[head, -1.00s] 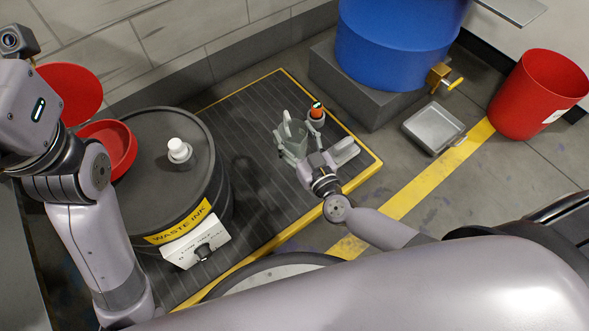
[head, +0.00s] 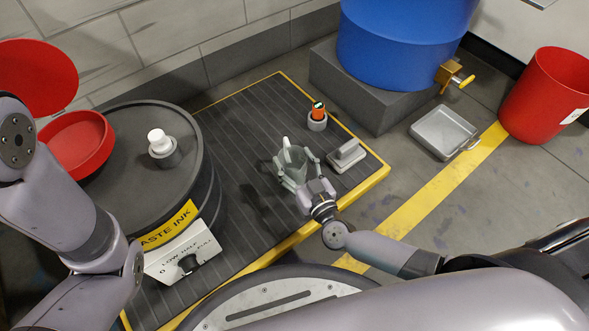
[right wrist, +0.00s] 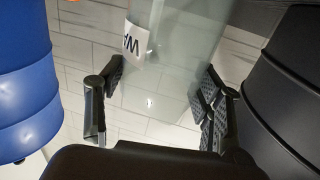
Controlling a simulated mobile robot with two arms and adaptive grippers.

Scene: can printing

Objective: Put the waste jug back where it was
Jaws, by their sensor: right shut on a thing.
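The waste jug (head: 291,158) is a clear, greenish-grey vessel with a pale handle. My right gripper (head: 298,170) is shut on it, with fingers on both sides, over the dark ribbed platform (head: 262,118). A shadow lies apart to its lower left, so it seems raised, but I cannot tell how high. In the right wrist view the jug (right wrist: 175,75) stands between the fingers (right wrist: 160,95), with a white label partly readable as "WA". The black waste ink drum (head: 125,205) stands left of the jug, with a white cap on top. My left gripper is out of view.
A grey handled block (head: 346,158) and an orange-topped bottle (head: 318,112) in a grey holder are on the platform, right of the jug. A blue drum (head: 395,50) with a brass tap, a metal tray (head: 443,132) and a red bin (head: 545,95) stand beyond. The platform behind the jug is clear.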

